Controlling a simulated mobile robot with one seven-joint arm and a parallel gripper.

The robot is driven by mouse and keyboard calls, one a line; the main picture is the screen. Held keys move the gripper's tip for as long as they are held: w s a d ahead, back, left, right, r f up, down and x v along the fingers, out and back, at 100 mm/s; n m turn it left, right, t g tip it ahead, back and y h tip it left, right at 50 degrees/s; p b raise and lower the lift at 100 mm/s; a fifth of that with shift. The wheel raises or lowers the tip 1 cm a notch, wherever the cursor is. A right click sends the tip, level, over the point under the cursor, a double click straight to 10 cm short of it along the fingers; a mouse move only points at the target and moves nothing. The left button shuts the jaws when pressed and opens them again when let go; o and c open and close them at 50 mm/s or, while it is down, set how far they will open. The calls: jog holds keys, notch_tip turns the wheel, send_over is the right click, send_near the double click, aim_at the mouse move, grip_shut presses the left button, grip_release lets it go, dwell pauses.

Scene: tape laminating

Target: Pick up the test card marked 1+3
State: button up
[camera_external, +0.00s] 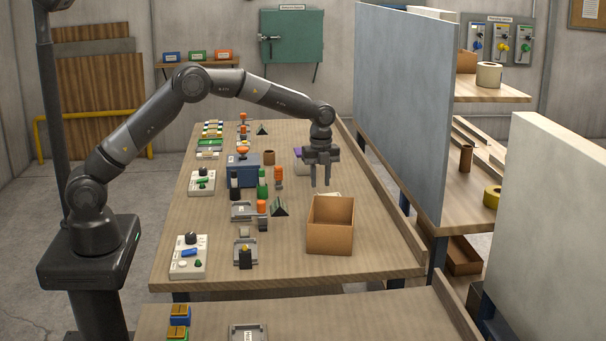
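My gripper (320,184) points down above the right side of the long workbench (375,255), just behind the open cardboard box (330,239). Its two fingers are apart, with nothing visible between them. A small pale flat piece (334,195) shows at the box's back edge, below the fingers and partly hidden. A purple item with a white part (299,165) lies left of my gripper, partly covered by it. No marking 1+3 can be read on anything, so I cannot tell which item is the test card.
A blue box (242,174), green-and-black bottles (262,186) and a brown cylinder (269,157) stand left of my gripper. Control boxes (188,257) line the bench's left edge. A tall grey panel (402,110) rises beyond the right edge. Bench surface right of the cardboard box is clear.

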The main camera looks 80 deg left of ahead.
notch_tip(320, 180, down, 5)
jog(key=shift+s+f, duration=0.1)
jog(key=shift+f, duration=0.1)
grip_shut()
dwell(0.3)
